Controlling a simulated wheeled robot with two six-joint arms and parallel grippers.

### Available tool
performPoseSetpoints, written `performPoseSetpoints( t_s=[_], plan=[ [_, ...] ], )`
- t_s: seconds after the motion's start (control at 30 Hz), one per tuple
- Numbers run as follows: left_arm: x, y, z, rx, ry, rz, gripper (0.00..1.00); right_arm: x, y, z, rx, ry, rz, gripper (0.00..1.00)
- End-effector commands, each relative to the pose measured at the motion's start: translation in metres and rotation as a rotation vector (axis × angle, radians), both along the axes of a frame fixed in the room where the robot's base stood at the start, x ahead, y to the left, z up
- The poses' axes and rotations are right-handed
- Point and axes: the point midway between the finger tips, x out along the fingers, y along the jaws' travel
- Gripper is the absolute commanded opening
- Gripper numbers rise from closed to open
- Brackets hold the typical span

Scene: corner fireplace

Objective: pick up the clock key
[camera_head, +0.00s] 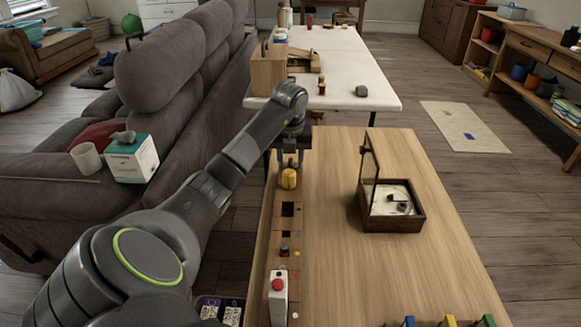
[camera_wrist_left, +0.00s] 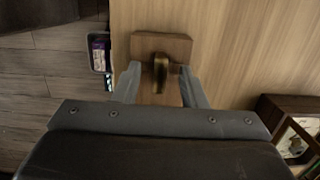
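My left gripper (camera_head: 290,163) hangs pointing down over the far end of a long narrow wooden board on the table. In the left wrist view, its two fingers (camera_wrist_left: 158,72) are apart, one on each side of a brass-coloured piece (camera_wrist_left: 160,66), with gaps between. This piece stands on the wooden board (camera_wrist_left: 145,42). In the head view a yellow, rounded piece (camera_head: 289,179) shows just below the fingers, probably the same piece. I cannot tell for sure whether it is the clock key. My right gripper is not in view.
The board also bears a dark square recess (camera_head: 288,209) and a white box with a red button (camera_head: 278,288). A dark wooden case with a raised glass lid (camera_head: 393,224) stands to the right. Coloured pieces (camera_head: 448,321) sit at the near edge. The table's middle (camera_head: 335,260) is clear.

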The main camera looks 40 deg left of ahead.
Motion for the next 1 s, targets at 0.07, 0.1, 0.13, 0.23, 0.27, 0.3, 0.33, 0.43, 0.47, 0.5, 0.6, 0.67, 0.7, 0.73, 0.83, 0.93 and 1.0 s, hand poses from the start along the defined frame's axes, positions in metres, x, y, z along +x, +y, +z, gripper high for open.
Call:
performPoseSetpoints(
  t_s=[0.07,0.1,0.13,0.23,0.27,0.3,0.33,0.43,0.47,0.5,0.6,0.67,0.7,0.73,0.83,0.93,1.0],
  plan=[
    [0.0,0.0,0.0,0.0,0.0,0.0,0.38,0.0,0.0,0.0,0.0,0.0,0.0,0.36],
    [0.0,0.0,0.0,0.0,0.0,0.0,0.38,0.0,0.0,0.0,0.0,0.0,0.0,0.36],
    [0.0,0.0,0.0,0.0,0.0,0.0,0.37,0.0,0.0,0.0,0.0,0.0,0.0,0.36],
    [0.0,0.0,0.0,0.0,0.0,0.0,0.24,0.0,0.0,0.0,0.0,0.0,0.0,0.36],
    [0.0,0.0,0.0,0.0,0.0,0.0,0.2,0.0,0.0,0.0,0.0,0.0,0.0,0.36],
    [0.0,0.0,0.0,0.0,0.0,0.0,0.15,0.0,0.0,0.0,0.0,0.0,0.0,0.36],
    [0.0,0.0,0.0,0.001,-0.001,0.0,0.11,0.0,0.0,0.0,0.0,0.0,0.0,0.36],
    [0.0,0.0,0.0,0.001,-0.001,0.0,0.0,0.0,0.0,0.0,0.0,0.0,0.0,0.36],
    [0.0,0.0,0.0,0.001,-0.001,0.0,0.0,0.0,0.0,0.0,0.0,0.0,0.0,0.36],
    [0.0,0.0,0.001,0.001,-0.001,0.0,0.0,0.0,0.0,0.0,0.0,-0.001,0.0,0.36],
    [0.0,0.0,0.001,0.001,-0.001,0.0,0.0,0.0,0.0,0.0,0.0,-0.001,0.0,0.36],
    [0.0,0.0,0.001,0.001,-0.001,0.0,0.0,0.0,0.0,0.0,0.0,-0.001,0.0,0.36],
    [0.0,0.0,0.001,0.0,-0.001,0.0,0.0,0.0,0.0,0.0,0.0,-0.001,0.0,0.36],
    [0.0,0.0,0.002,0.0,-0.001,0.0,0.0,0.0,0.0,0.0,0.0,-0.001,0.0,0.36],
    [0.001,0.0,0.007,0.001,-0.003,0.0,0.0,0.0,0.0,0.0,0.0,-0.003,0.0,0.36],
    [0.001,0.0,0.017,0.002,-0.005,0.0,0.0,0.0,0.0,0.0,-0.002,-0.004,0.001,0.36],
    [0.001,0.0,0.026,0.002,-0.004,0.0,0.0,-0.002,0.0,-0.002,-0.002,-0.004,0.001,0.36]
  ],
)
